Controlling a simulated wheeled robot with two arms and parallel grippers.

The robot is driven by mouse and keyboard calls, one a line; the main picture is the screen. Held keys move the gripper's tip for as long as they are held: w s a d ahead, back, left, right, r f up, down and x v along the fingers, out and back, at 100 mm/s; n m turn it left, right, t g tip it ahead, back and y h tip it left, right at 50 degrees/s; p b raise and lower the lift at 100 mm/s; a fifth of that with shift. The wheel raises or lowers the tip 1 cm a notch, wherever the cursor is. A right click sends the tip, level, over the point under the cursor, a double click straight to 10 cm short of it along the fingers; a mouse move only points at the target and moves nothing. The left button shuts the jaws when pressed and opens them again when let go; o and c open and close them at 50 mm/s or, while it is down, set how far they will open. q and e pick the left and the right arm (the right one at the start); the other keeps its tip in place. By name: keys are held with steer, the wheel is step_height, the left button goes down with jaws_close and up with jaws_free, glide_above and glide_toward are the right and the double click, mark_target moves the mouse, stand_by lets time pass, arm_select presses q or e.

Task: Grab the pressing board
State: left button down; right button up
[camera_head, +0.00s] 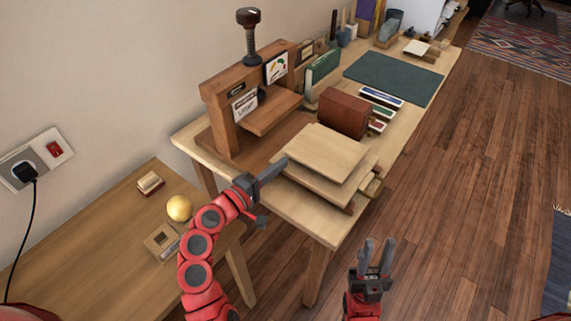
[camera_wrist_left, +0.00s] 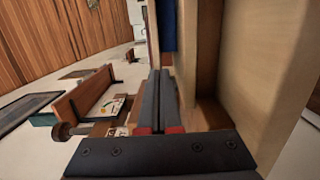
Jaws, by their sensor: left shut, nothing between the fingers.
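A stack of pale wooden boards (camera_head: 326,150) lies near the table's front edge in the head view. The top board looks flat and plain, and the wider boards below jut out at the front and sides. I cannot tell which one is the pressing board. My left gripper (camera_head: 280,165) is shut and empty beside the left edge of the stack. Its closed dark fingers (camera_wrist_left: 160,95) show in the left wrist view, with a large pale wooden surface (camera_wrist_left: 285,50) close on their right. Whether they touch it is unclear. My right gripper (camera_head: 377,243) is open and empty, in front of the table.
A wooden book press (camera_head: 228,118) stands behind the stack to the left. A brown block (camera_head: 343,112) and a green mat (camera_head: 394,78) lie beyond it. The lower left table (camera_head: 95,240) holds a yellow ball (camera_head: 179,208). The floor to the right is open.

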mark_target(308, 164)
arm_select(q)
steer(key=shift+d, duration=0.95)
steer(key=shift+d, duration=0.1)
steer(key=d+p, duration=0.1)
steer(key=d, duration=0.4)
steer(key=shift+w+d, duration=0.1)
steer(key=shift+d, duration=0.05)
